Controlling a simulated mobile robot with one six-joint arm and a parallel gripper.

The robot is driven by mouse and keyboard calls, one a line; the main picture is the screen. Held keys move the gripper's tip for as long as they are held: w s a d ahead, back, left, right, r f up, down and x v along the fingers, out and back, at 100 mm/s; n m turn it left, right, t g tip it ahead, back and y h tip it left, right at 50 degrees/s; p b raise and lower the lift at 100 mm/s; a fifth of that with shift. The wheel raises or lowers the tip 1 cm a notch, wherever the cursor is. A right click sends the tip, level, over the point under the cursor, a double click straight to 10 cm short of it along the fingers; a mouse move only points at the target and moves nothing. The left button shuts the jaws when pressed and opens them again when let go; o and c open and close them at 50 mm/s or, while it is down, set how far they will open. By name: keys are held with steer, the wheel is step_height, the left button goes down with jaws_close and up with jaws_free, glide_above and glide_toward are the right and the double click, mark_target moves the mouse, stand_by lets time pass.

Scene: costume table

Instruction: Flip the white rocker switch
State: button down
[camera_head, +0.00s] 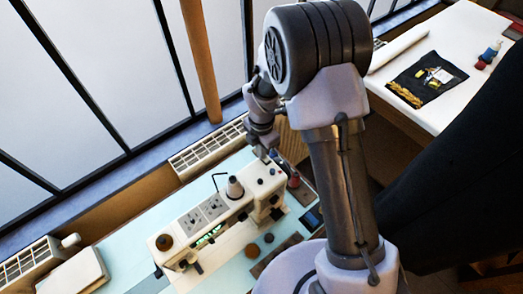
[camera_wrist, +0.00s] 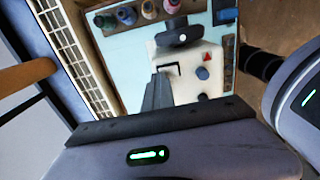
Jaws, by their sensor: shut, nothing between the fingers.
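A white sewing machine (camera_head: 227,217) stands on the pale blue table in the head view, below my arm. Its white end also shows in the wrist view (camera_wrist: 205,62), with a red triangle mark (camera_wrist: 207,57), a blue-grey knob (camera_wrist: 203,73) and a black handwheel (camera_wrist: 178,37). I cannot pick out a white rocker switch for certain on the white housing. My gripper (camera_head: 265,157) is over the right end of the machine, shut and empty. Its dark fingers (camera_wrist: 158,92) stand before the white housing in the wrist view and hide part of it. I cannot tell whether they touch it.
Several thread spools (camera_wrist: 125,16) stand in a rack beyond the machine. A wall radiator (camera_head: 205,148) runs beside the table under the windows. A white table (camera_head: 455,45) with a dark cloth (camera_head: 428,79) stands at the upper right. Two round pieces lie in front of the machine.

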steer(key=shift+s+d, duration=0.1)
steer(key=shift+s, duration=0.1)
steer(key=shift+s+d+r, duration=0.15)
steer(key=shift+s+d, duration=0.2)
steer(key=shift+s, duration=0.15)
steer(key=shift+w+a, duration=0.1)
steer(key=shift+r, duration=0.3)
step_height(320, 180, up, 17)
steer(key=p, duration=0.3)
steer(key=shift+f, duration=0.1)
